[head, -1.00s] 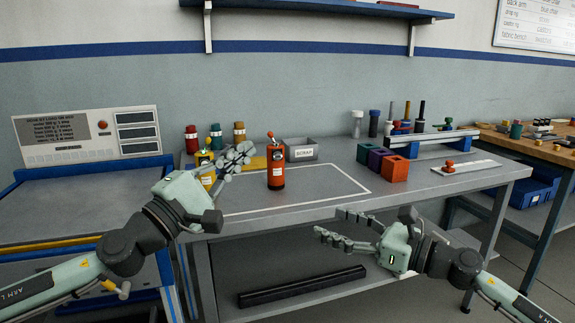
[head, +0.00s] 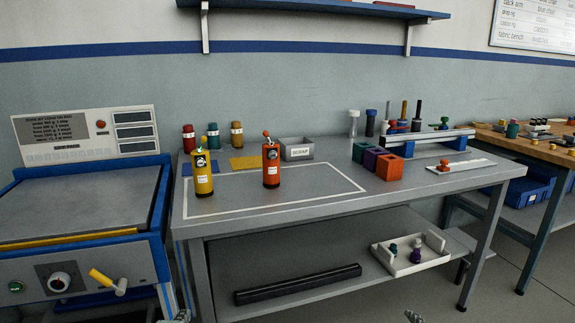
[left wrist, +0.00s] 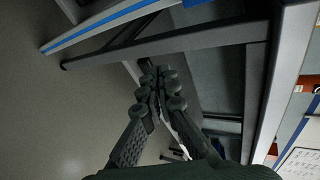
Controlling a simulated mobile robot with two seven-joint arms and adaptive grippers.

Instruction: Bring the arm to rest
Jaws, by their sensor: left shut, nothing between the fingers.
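My left gripper (left wrist: 157,88) is shut and empty in the left wrist view, its fingertips together below the bench, with floor and table legs behind it. In the head view only a bit of my left gripper (head: 182,316) shows at the bottom edge. A tip of my right gripper (head: 413,316) shows at the bottom edge, too little to tell its state. A yellow cylinder (head: 203,178) and an orange cylinder (head: 271,166) stand upright on the bench, apart from both grippers.
The grey bench (head: 330,206) has a lower shelf with a black bar (head: 298,285) and a white tray (head: 411,260). A blue-framed machine with a yellow handle (head: 104,279) stands at the left.

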